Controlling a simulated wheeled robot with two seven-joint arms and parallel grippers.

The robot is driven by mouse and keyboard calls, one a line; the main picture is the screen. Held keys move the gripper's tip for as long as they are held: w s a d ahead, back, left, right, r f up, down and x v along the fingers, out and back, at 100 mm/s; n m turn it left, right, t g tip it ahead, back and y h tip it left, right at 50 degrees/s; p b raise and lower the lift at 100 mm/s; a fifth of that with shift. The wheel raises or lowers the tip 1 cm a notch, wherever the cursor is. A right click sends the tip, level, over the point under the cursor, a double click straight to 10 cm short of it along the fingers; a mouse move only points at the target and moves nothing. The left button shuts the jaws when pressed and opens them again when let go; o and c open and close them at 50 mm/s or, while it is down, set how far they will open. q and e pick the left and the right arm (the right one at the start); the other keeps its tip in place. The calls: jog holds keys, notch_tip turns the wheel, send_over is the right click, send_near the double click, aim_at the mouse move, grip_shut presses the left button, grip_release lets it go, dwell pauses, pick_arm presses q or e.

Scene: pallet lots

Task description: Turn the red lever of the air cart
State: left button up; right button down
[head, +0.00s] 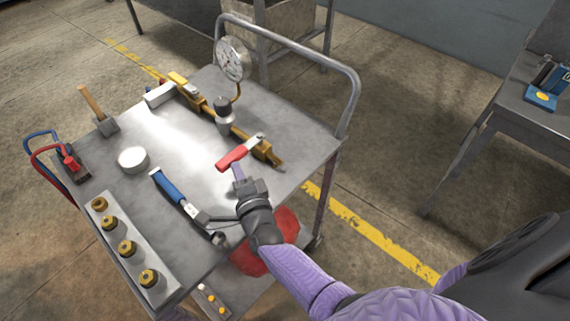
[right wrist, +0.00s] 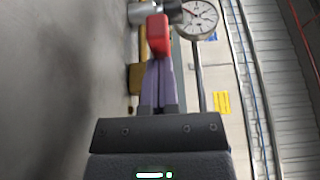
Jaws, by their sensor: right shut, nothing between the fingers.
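The red lever (head: 232,158) sits on the brass pipe (head: 245,135) of the air cart (head: 190,140), its handle pointing toward the lower left. In the right wrist view the red lever (right wrist: 158,35) is straight ahead of the fingertips. My right gripper (head: 238,172) has its purple fingers closed together with nothing between them, just at the near side of the lever. It also shows in the right wrist view (right wrist: 158,68). I cannot tell whether the fingertips touch the lever. A round pressure gauge (head: 232,58) stands at the pipe's far side. My left gripper is out of view.
A blue-handled tool (head: 168,186), a white puck (head: 133,159), a hammer (head: 97,110) and a strip with several brass fittings (head: 105,222) lie on the cart top. The cart's push rail (head: 300,48) rises behind. Another table (head: 510,100) stands at the right.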

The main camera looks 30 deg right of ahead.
jog(key=shift+r, duration=0.15)
dwell(0.3)
